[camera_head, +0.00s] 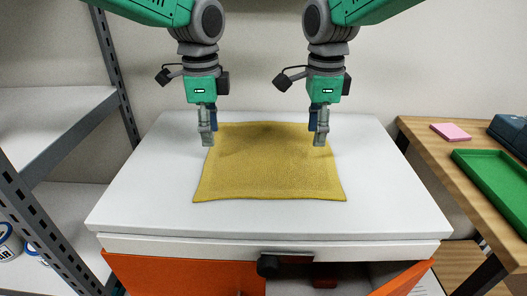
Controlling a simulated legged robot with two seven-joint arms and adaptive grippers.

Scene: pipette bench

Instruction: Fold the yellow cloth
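The yellow cloth (268,172) lies flat and spread out on the white tabletop, roughly square, with its far edge narrower in view. My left gripper (207,142) points down at the cloth's far left corner. My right gripper (320,142) points down at the cloth's far right corner. The fingers of each look close together, but I cannot tell whether they are open or shut, or whether they touch the cloth. Each gripper hides part of the corner behind it.
The white tabletop (140,205) is clear around the cloth. A metal shelf (50,110) stands at the left. At the right, a wooden table (440,145) holds a green tray (505,188), a pink block (451,132) and a dark box (510,130). Orange cabinet doors (185,275) are below.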

